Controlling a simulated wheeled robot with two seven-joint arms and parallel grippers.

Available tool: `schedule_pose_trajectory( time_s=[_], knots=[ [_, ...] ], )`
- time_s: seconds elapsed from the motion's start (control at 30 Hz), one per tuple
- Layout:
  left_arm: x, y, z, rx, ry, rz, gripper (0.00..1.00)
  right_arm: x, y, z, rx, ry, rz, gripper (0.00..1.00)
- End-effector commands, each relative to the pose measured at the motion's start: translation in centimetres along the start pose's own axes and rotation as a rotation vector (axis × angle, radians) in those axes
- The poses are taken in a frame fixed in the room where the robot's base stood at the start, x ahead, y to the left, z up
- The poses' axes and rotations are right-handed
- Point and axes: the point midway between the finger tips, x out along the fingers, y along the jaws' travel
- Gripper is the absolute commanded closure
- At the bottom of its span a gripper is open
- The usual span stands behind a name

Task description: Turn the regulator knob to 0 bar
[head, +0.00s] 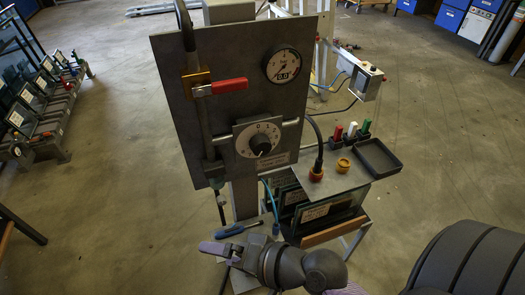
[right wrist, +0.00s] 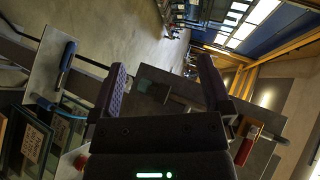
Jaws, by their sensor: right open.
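The regulator knob (head: 260,144) is a black knob on a pale dial plate with printed numbers, low on an upright grey panel (head: 180,75). I cannot read exactly where its pointer stands. A round pressure gauge (head: 282,66) with a small digital display sits at the panel's upper right; the display seems to read 0.0. My right gripper (head: 216,250) is below the panel, apart from the knob, pointing left. In the right wrist view its two purple-grey fingers (right wrist: 162,88) stand wide apart with nothing held between them. My left gripper is not in view.
A red lever handle (head: 222,87) sits on the pipe at the panel's left. A shelf at right holds a black tray (head: 377,157), orange fittings (head: 343,164) and coloured pegs. A blue screwdriver (head: 238,228) lies below the panel. Glass panes (head: 325,210) stand under the shelf.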

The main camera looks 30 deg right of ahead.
Motion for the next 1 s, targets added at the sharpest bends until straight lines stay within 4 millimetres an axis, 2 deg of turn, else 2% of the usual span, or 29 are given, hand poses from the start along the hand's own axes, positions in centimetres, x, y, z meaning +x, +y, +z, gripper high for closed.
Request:
schedule_pose_trajectory(
  time_s=[0.1,0.17,0.2,0.3,0.4,0.53,0.8,1.0],
  knots=[
    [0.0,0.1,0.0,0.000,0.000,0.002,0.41,-0.8,-2.5,-4.2,0.474,0.160,-0.284,0.00],
    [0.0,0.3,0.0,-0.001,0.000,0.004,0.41,-1.9,-2.8,-7.1,0.746,0.249,-0.433,0.00],
    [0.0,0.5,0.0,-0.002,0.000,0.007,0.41,-2.8,-2.4,-8.9,0.924,0.308,-0.526,0.00],
    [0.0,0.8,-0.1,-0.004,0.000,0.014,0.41,-5.0,-0.3,-12.6,1.306,0.439,-0.725,0.00],
    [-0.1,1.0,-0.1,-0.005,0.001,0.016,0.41,-6.2,1.5,-14.4,1.516,0.515,-0.833,0.00],
    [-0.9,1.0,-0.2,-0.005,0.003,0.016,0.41,-5.5,1.5,-16.2,1.569,0.533,-0.865,0.00],
    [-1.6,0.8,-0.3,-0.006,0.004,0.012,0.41,-1.5,0.8,-21.0,1.564,0.533,-0.862,0.00],
    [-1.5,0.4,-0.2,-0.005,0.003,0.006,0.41,-0.4,0.7,-22.2,1.564,0.532,-0.859,0.00]
  ],
)
